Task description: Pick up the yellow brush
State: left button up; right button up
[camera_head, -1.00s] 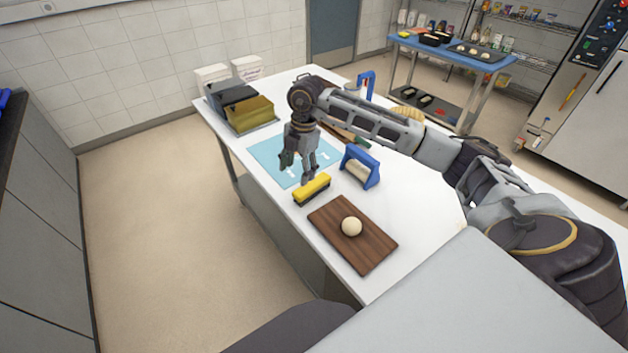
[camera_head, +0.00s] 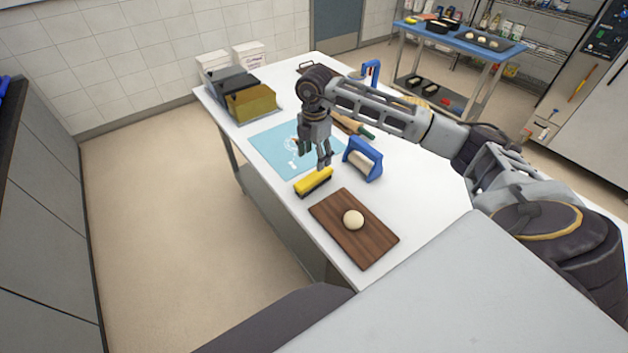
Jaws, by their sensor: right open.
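The yellow brush (camera_head: 314,181) lies on the white table, yellow back up and dark bristles down, between the blue mat and the wooden board. My right gripper (camera_head: 313,160) is open and points down just behind the brush, above the edge of the blue mat. Its fingers look close to the brush, but I cannot tell whether they touch it. Nothing is between the fingers that I can see. My left gripper is not in view.
A wooden board (camera_head: 345,246) with a dough ball (camera_head: 353,220) lies in front of the brush. A blue-handled tool (camera_head: 363,160) stands to its right. The blue mat (camera_head: 270,146) lies behind, with a dark and yellow box (camera_head: 250,104) at the far left. The table's left edge is near the brush.

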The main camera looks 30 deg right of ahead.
aim_at(314, 176)
jog(key=shift+f+p, duration=0.3)
jog(key=shift+f, duration=2.5)
jog(key=shift+f, duration=0.1)
jog(key=shift+w+d+f+p, duration=0.1)
jog(key=shift+w+f+p, duration=0.2)
jog(key=shift+f, duration=0.6)
jog(key=shift+w+d+f+p, duration=0.1)
jog(key=shift+f+p, duration=0.3)
jog(key=shift+f, duration=1.25)
jog(key=c, duration=1.1)
